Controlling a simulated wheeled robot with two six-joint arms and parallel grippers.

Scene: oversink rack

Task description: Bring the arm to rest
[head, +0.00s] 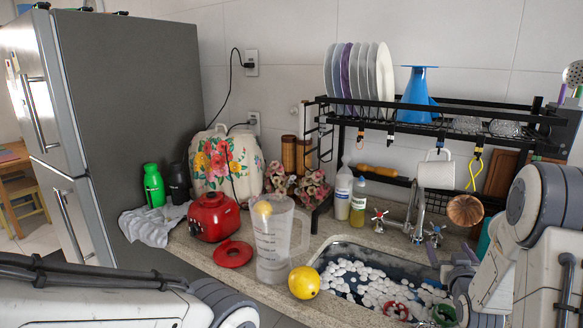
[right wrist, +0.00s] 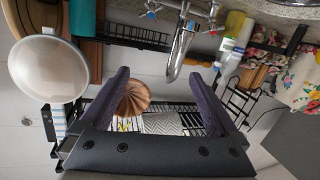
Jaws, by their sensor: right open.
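My right gripper (head: 458,262) is partly in the head view at the right, over the right side of the sink and in front of the tap, with my arm covering much of it. In the right wrist view its two dark fingers (right wrist: 166,75) are wide apart with nothing held between them. A copper pan or bowl (right wrist: 135,98) shows behind the fingers in that view, apart from them as far as I can tell. My left arm crosses the lower left of the head view. Its gripper is not seen.
The black oversink rack (head: 440,131) holds plates and a blue funnel (head: 417,92) above the sink (head: 343,249). A clear jug (head: 273,245), yellow ball (head: 304,282) and red appliance (head: 214,217) stand on the counter. The tap (head: 417,210) is close to my right gripper.

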